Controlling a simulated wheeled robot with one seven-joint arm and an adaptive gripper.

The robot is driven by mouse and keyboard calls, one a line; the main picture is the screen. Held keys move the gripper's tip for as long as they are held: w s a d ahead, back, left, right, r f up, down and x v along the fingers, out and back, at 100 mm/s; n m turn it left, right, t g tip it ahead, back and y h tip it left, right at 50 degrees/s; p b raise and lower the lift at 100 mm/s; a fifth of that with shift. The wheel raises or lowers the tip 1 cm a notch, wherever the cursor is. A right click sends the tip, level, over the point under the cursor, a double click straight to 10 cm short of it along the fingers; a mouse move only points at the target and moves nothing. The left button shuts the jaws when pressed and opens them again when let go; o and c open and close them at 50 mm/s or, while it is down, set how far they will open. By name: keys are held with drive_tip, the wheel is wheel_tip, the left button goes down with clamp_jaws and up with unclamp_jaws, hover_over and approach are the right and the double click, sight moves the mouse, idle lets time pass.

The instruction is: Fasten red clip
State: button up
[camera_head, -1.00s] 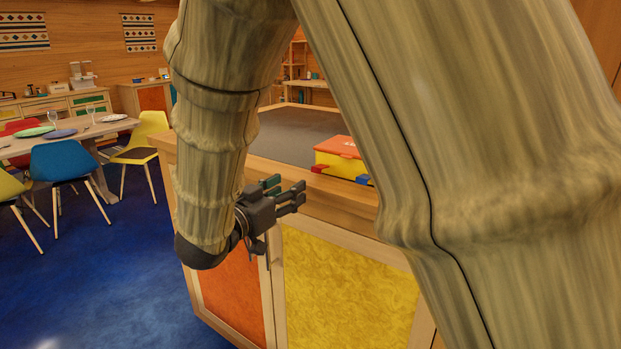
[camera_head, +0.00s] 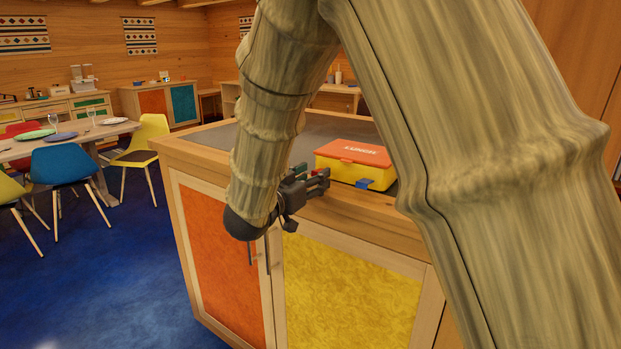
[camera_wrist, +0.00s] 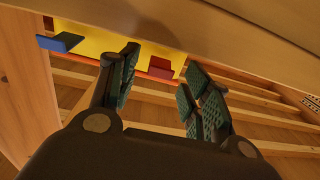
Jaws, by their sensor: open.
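The lunch box (camera_head: 352,165) has a yellow body and an orange lid lying on top, and stands on the cabinet's counter. The blue clip (camera_head: 363,183) sticks out low on its front, and also shows at the left in the wrist view (camera_wrist: 60,42). The red clip (camera_wrist: 162,68) sticks out from the yellow wall in the wrist view, seen between my fingers. In the head view it is mostly hidden by my gripper (camera_head: 320,180). My gripper is open and empty, in front of the box's left part; contact with the clip cannot be told.
The wooden counter edge (camera_head: 365,218) runs just below the box, with orange and yellow cabinet doors (camera_head: 345,290) beneath. The grey counter top (camera_head: 215,138) is clear left of the box. A dining table (camera_head: 75,135) with chairs stands far left.

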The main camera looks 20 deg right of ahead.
drive_tip(key=c, duration=1)
drive_tip(key=shift+r, duration=0.1)
